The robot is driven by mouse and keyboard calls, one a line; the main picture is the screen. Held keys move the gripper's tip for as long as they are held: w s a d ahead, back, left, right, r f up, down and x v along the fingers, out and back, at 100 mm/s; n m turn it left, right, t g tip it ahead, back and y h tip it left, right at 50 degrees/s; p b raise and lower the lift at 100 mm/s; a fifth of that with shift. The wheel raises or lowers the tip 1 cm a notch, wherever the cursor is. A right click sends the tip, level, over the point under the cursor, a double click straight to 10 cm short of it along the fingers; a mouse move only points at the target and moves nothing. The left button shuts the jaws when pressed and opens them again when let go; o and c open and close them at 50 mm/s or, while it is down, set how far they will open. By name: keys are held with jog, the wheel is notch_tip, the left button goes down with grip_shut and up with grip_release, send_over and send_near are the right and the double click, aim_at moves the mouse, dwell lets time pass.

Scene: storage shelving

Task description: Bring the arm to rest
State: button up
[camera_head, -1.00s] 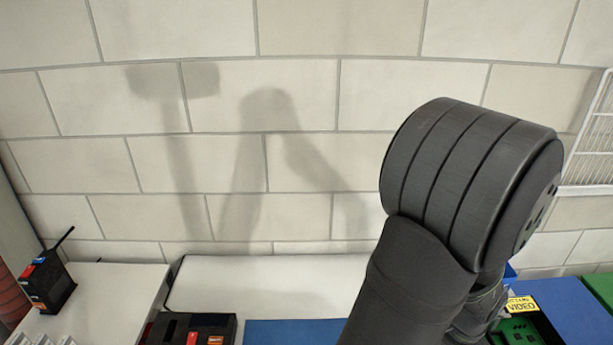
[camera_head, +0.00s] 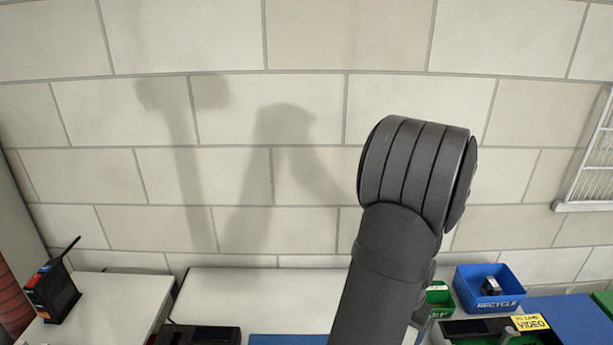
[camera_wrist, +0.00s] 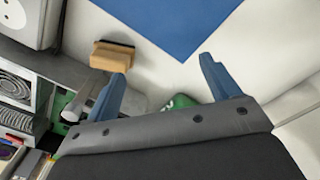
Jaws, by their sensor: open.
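My gripper (camera_wrist: 160,85) shows in the wrist view with its two blue fingers spread wide apart and nothing held between them. The head view shows my dark grey arm rising in front of the tiled wall, right of centre; the gripper itself is not visible there. Beyond the fingers in the wrist view lie a white surface and a blue mat (camera_wrist: 175,20). A tan block with a dark top (camera_wrist: 112,56) lies near the left finger, apart from it as far as I can tell.
A blue bin marked RECYCLE (camera_head: 490,289) and a box labelled VIDEO (camera_head: 530,323) stand right of my arm. A black radio (camera_head: 50,290) stands at the far left. A white wire rack (camera_head: 590,165) is on the right wall. The wall area left of my arm is clear.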

jog(key=w+a+f+n, duration=0.1)
jog(key=w+a, duration=0.1)
jog(key=a, duration=0.1)
jog(key=w+a+n, duration=0.1)
jog(key=w+a, duration=0.2)
jog(key=a, duration=0.1)
jog(key=w+a+f+n, duration=0.1)
jog(key=w+a+n, duration=0.1)
jog(key=w+a, duration=0.1)
jog(key=shift+w+a+f, duration=0.2)
jog(key=shift+a+f, duration=0.1)
jog(key=shift+a, duration=0.2)
jog(key=shift+s+d+r+m, duration=0.6)
jog(key=shift+s+d+m, duration=0.35)
jog(key=shift+s+d, duration=1.3)
jog(key=shift+s+d+r+m, duration=0.6)
jog(key=shift+s+d+m, duration=0.3)
jog(key=shift+s+d, duration=1.3)
jog(key=shift+s+d+r+m, duration=0.6)
jog(key=shift+s+d+m, duration=0.35)
jog(key=shift+s+d, duration=1.3)
jog(key=shift+w+d, duration=0.45)
